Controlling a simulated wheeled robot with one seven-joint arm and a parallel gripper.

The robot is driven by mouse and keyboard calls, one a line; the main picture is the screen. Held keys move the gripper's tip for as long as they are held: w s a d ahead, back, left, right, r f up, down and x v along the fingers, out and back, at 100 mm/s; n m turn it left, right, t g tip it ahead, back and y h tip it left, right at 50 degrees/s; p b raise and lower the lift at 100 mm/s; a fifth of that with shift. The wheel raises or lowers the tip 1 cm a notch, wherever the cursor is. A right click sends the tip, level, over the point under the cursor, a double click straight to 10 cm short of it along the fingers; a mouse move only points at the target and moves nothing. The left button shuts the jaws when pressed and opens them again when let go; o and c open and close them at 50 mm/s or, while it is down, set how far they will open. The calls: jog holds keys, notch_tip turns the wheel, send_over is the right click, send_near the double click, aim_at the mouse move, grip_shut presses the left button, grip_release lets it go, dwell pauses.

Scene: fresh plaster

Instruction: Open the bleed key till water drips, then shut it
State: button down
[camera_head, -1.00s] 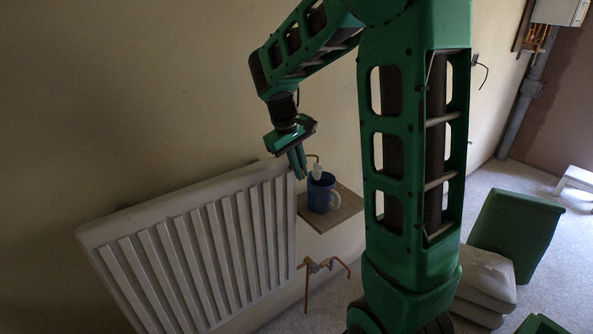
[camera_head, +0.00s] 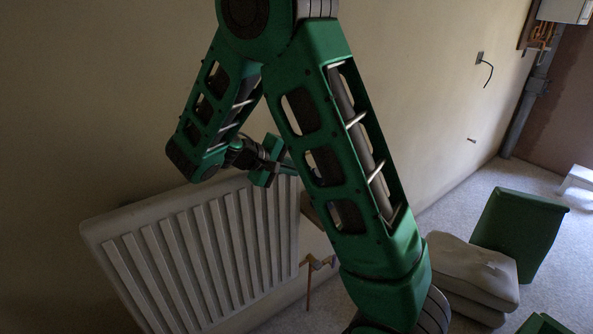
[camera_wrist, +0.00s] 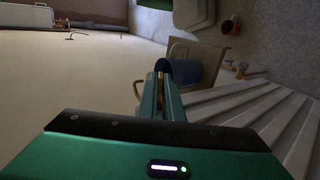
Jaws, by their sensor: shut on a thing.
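The white ribbed radiator (camera_head: 215,240) hangs on the left wall; its ribs also show at the right in the wrist view (camera_wrist: 262,108). My gripper (camera_head: 282,166) is at its upper right corner. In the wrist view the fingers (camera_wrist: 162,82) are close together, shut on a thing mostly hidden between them. A bent brass piece (camera_wrist: 137,88), seemingly the bleed key, shows just left of the fingertips. A blue mug (camera_wrist: 188,73) stands right behind the fingertips; whether they touch is unclear. No water drip is visible.
The mug's wooden shelf (camera_wrist: 211,59) is mostly hidden behind my arm in the head view. Copper pipe and valve (camera_head: 318,263) stand below it. A covered stack (camera_head: 470,270) and a green bin (camera_head: 520,235) are on the floor at right.

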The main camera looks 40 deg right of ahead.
jog(key=shift+a+f, duration=0.1)
jog(key=shift+a, duration=0.05)
dwell(0.4)
jog(key=c, duration=1.9)
grip_release()
jog(key=v, duration=1)
jog(key=shift+w+a, duration=0.1)
jog(key=shift+a, duration=0.25)
